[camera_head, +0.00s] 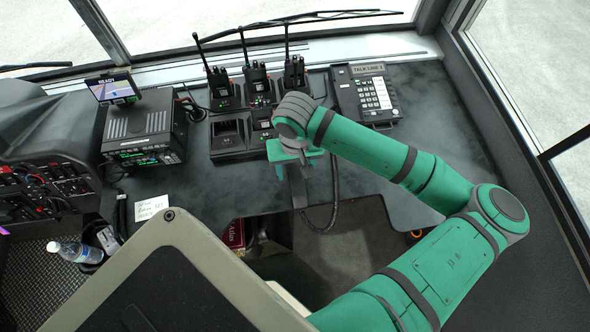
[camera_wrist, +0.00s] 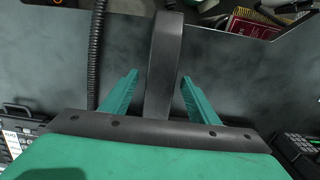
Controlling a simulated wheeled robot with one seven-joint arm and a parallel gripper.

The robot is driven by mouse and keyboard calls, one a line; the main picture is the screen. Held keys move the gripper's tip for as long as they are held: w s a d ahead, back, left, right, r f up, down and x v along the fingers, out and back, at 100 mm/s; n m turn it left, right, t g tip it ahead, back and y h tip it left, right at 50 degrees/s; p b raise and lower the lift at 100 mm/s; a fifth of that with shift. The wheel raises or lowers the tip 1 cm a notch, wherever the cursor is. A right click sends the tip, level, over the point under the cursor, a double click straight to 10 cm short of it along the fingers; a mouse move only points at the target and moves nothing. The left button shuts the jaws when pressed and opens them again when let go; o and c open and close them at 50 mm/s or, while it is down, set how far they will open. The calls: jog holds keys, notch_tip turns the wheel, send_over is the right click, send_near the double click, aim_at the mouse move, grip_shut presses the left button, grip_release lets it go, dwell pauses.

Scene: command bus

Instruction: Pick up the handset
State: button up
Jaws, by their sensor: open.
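The handset (camera_wrist: 167,45) is a long dark grey bar, seen upright in the middle of the wrist view. In the head view its lower part (camera_head: 298,188) shows below my gripper (camera_head: 291,166), near the front edge of the desk. In the wrist view my gripper (camera_wrist: 159,77) is open, with one green finger on each side of the handset. A gap shows on both sides, so neither finger appears to touch it. The near end of the handset is hidden behind my gripper's body. A black coiled cord (camera_wrist: 96,50) runs to the left of it.
The desk phone (camera_head: 366,96) stands behind, to the right of my wrist. Several radios with antennas (camera_head: 256,84) and chargers (camera_head: 229,137) stand at the back. A radio console (camera_head: 144,128) is to the left. The desk right of the cord (camera_head: 334,190) is clear.

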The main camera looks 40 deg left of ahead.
jog(key=c, duration=1.3)
jog(key=shift+c, duration=0.2)
jog(key=shift+r, duration=0.15)
